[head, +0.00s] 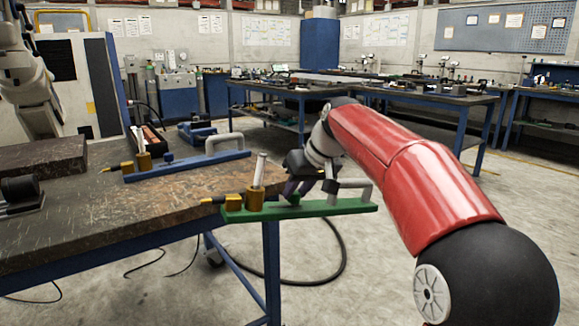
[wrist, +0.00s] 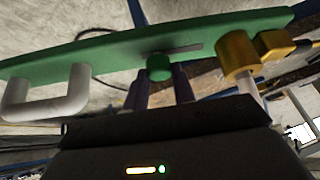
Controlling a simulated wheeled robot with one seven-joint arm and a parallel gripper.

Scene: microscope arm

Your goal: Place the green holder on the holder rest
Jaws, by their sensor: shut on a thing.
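The green holder (head: 330,208) is a long flat bar with a grey handle at its right end and a brass fitting with a pale upright rod at its left. It is at the table's right corner, its right part sticking out past the edge. My gripper (head: 296,190) is behind the bar, shut on its small green knob. In the wrist view the holder (wrist: 110,54) crosses the top, and my gripper's fingers (wrist: 160,88) are at the knob. I cannot tell whether the bar touches the table. I cannot pick out the holder rest for certain.
A similar blue holder (head: 188,165) lies farther back on the worn brown table (head: 120,222). A dark block (head: 42,156) and a black device (head: 20,193) are at the left. The floor to the right of the table is open, with a black cable on it.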

